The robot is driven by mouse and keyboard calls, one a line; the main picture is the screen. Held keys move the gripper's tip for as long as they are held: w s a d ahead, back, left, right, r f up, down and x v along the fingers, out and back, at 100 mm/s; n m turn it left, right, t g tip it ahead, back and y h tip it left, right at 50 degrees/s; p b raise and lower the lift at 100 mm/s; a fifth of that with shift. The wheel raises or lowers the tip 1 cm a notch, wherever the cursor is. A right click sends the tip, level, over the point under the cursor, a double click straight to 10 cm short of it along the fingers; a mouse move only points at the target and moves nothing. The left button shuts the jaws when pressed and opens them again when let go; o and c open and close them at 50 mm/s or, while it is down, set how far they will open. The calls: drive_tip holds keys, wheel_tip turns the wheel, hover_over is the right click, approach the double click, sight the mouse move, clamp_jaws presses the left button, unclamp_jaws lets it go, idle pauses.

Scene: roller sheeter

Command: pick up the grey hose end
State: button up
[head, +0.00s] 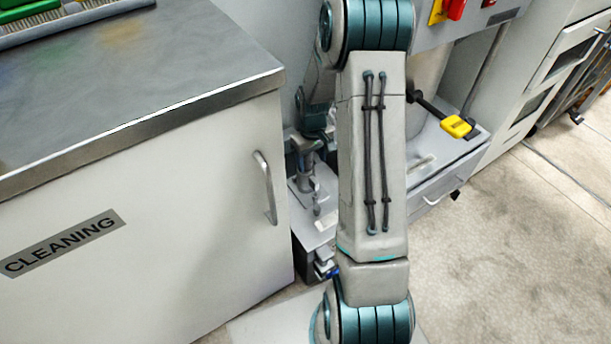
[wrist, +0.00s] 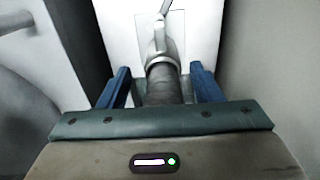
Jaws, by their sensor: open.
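The grey hose end (wrist: 163,84) shows in the wrist view as a dark, ribbed cylinder with a lighter grey fitting above it. My gripper (wrist: 160,71) is open, with one blue finger on each side of the hose end. A gap shows between each finger and the hose end, and I see no contact. The near part of the hose end is hidden behind the gripper's teal edge. In the head view my arm covers much of this area, and I cannot clearly make out the hose end there.
A cabinet (head: 150,240) labelled CLEANING, with a metal top, stands close on the left in the head view. A machine with a yellow-ended lever (head: 456,126) and a drawer (head: 440,186) is on the right. Open floor (head: 510,270) lies at the lower right.

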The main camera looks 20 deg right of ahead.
sight(311, 175)
wheel_tip(311, 175, down, 7)
drive_tip(key=b, duration=0.3)
drive_tip(key=shift+s+a+r, duration=0.1)
drive_tip(key=shift+s+r, duration=0.05)
drive_tip(key=shift+r, duration=0.15)
clamp_jaws()
